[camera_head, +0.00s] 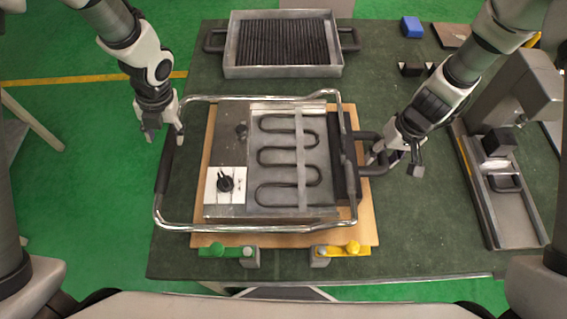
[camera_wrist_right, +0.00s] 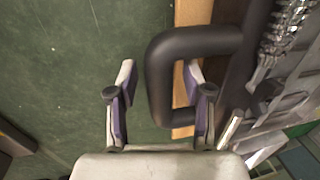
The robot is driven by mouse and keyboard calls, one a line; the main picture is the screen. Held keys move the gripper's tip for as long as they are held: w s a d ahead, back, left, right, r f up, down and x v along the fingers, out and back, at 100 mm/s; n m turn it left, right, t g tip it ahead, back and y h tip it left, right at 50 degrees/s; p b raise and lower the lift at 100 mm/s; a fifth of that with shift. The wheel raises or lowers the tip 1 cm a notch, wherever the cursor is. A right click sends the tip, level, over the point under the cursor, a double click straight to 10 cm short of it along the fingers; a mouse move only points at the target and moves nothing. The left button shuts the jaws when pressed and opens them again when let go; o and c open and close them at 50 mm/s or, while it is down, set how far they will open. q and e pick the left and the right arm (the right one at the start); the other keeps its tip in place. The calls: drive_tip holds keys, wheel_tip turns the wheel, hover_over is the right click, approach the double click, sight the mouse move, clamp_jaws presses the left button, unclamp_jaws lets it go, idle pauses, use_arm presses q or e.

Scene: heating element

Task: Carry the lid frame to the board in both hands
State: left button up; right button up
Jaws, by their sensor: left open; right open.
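The lid frame, a chrome tube loop (camera_head: 262,229) with black grips (camera_head: 162,172) at its sides, lies around the heating unit over the wooden board (camera_head: 378,222). My left gripper (camera_head: 163,134) is open at the frame's left rear corner, just above the left grip; I cannot tell if it touches. My right gripper (camera_head: 393,165) is open beside a black loop handle (camera_head: 372,135) on the unit's right side. In the right wrist view, the handle's outer bar (camera_wrist_right: 158,85) appears between the open fingers (camera_wrist_right: 160,78).
Green (camera_head: 222,251) and yellow (camera_head: 340,249) clamps stand at the board's front edge. A ribbed tray (camera_head: 238,70) stands behind, a grey press-like device (camera_head: 515,205) to the right. The dark table (camera_head: 420,230) is clear at front right.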

drive_tip(key=shift+r, duration=0.2)
use_arm(q)
drive_tip(key=r, duration=0.2)
drive_tip(key=d+r, duration=0.1)
drive_tip(key=r, duration=0.1)
drive_tip(key=shift+r, duration=0.4)
use_arm(e)
wheel_tip(320, 180, up, 11)
drive_tip(key=d, duration=0.2)
drive_tip(key=shift+d+r, duration=0.2)
use_arm(q)
drive_tip(key=shift+r, duration=0.15)
use_arm(e)
drive_tip(key=shift+r, duration=0.1)
